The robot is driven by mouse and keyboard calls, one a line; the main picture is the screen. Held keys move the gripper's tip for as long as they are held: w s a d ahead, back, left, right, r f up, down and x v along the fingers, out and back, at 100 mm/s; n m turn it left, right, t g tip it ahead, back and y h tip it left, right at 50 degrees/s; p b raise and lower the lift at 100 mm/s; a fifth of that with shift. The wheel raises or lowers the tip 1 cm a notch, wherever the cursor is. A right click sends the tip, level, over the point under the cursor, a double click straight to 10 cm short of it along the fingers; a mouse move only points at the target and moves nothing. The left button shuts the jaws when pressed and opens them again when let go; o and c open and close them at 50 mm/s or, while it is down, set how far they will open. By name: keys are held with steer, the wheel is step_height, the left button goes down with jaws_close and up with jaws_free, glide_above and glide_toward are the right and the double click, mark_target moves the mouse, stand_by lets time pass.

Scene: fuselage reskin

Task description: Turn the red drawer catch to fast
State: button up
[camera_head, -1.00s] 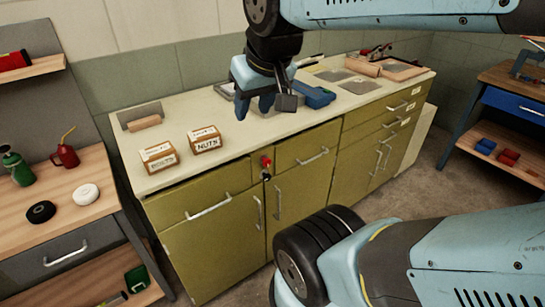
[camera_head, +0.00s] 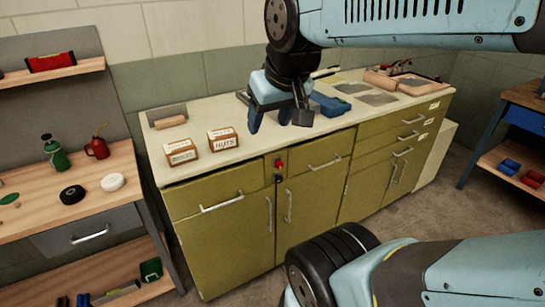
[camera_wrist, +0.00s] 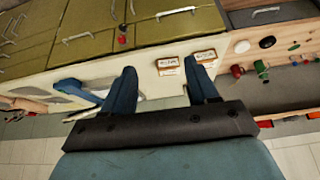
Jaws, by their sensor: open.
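The red drawer catch (camera_head: 279,164) is a small red knob on the olive cabinet front, between the two upper drawers. Below it is a small dark piece. In the wrist view the red catch (camera_wrist: 122,40) shows near the top, left of centre. My gripper (camera_head: 280,122) is open and empty, above the worktop and above the catch in the head view. In the wrist view my gripper (camera_wrist: 160,72) has its two blue fingers spread apart, well clear of the catch. I cannot read the catch's setting.
A white worktop (camera_head: 190,132) tops the cabinet. It bears two labelled boxes, including the nuts box (camera_head: 223,139), and a blue tool (camera_head: 330,104). A wooden bench (camera_head: 90,180) with bottles stands left. Floor is free before the drawers at right.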

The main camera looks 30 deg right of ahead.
steer(key=w+f, duration=0.1)
steer(key=w, duration=0.2)
steer(key=g, duration=0.1)
glide_toward(280, 162)
steer(key=shift+x, duration=4.9)
steer(key=shift+c, duration=0.3)
